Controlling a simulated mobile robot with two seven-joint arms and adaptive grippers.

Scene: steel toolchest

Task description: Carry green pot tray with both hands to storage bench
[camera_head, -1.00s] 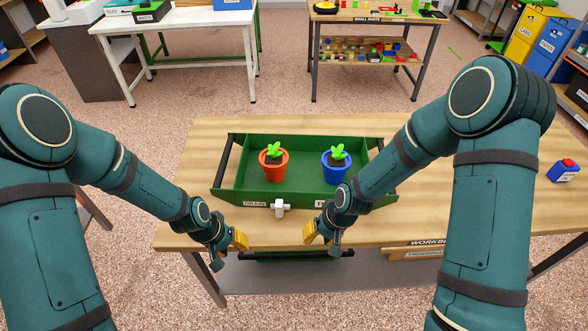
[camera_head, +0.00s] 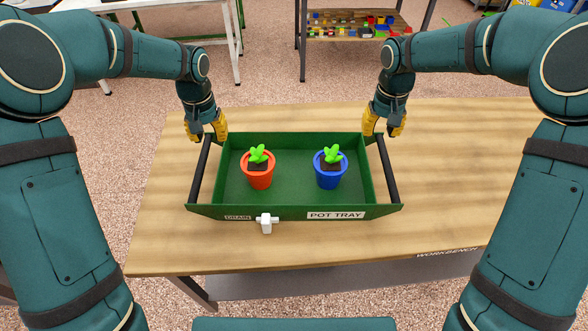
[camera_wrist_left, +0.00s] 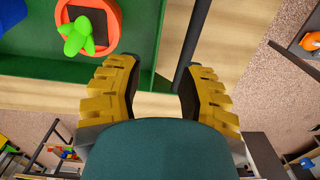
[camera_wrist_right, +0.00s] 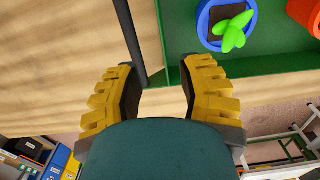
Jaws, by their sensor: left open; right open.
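The green pot tray (camera_head: 290,205) sits on the wooden workbench. It holds an orange-red pot (camera_head: 260,178) and a blue pot (camera_head: 330,175), each with a green plant. A black bar handle runs along each side, left (camera_head: 200,170) and right (camera_head: 388,170). My left gripper (camera_head: 208,134) is open above the far end of the left handle; in the left wrist view the handle (camera_wrist_left: 190,45) shows between and beyond its fingers. My right gripper (camera_head: 383,132) is open above the far end of the right handle, which in the right wrist view (camera_wrist_right: 130,45) lies ahead of its fingers.
The workbench top (camera_head: 460,190) is clear to the right of the tray. A white drain tap (camera_head: 266,223) sticks out of the tray's front. A shelf table with small coloured parts (camera_head: 355,22) and a white table (camera_head: 222,50) stand beyond on the speckled floor.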

